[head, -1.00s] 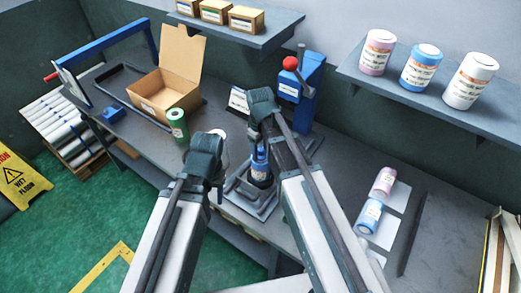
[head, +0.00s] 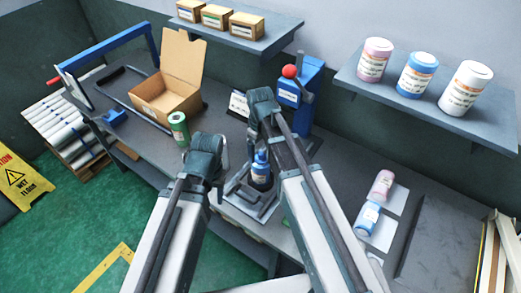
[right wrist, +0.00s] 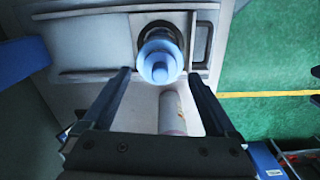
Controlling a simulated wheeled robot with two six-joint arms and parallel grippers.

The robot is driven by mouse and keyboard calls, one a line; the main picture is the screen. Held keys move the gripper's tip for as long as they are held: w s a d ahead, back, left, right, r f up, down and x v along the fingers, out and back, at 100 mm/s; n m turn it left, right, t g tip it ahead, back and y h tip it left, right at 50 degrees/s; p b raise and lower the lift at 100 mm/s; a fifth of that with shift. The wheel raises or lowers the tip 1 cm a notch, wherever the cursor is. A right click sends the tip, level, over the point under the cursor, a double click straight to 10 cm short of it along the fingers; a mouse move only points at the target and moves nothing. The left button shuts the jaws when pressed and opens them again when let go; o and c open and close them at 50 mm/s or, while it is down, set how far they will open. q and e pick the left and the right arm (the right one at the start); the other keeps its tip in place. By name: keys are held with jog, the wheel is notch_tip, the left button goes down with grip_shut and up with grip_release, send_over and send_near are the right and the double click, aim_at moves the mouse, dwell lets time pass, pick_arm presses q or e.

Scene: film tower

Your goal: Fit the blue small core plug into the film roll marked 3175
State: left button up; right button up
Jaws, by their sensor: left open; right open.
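A small blue piece with a paler blue top (head: 261,161), which may be the plug or a roll with it, stands upright in a dark round seat on the grey fixture. It also shows in the right wrist view (right wrist: 160,58). My right gripper (right wrist: 160,76) is open and empty, its fingers apart at either side of the piece. My left gripper (head: 220,150) is open, left of the fixture; its fingertips are mostly hidden. A pale roll (right wrist: 172,113) lies near the fixture in the right wrist view. I cannot read 3175 on any roll.
A pink roll (head: 383,184) and a blue roll (head: 367,217) are on white pads at right. A green roll (head: 179,129) stands by an open carton (head: 165,103). A blue press (head: 305,98) rises behind the fixture. Large jars stand on the right shelf (head: 437,105).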

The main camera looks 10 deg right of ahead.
pick_arm(q)
notch_tip(320, 180, up, 12)
jog(key=p, duration=1)
jog(key=shift+f+p, duration=0.25)
jog(key=shift+p, duration=0.05)
pick_arm(e)
notch_tip(320, 180, up, 12)
jog(key=shift+f, duration=0.2)
pick_arm(q)
notch_tip(320, 180, down, 19)
jog(key=b, duration=1.9)
pick_arm(e)
jog(key=s+a+f+m, duration=0.1)
jog(key=s+a+f, duration=0.1)
jog(key=s+f, duration=0.5)
jog(key=s+a+f+m+h, duration=0.1)
jog(key=s+a+f+m, duration=0.1)
jog(key=s+f, duration=0.6)
notch_tip(320, 180, down, 4)
jog(key=shift+a+m, duration=0.3)
jog(key=shift+a, duration=0.55)
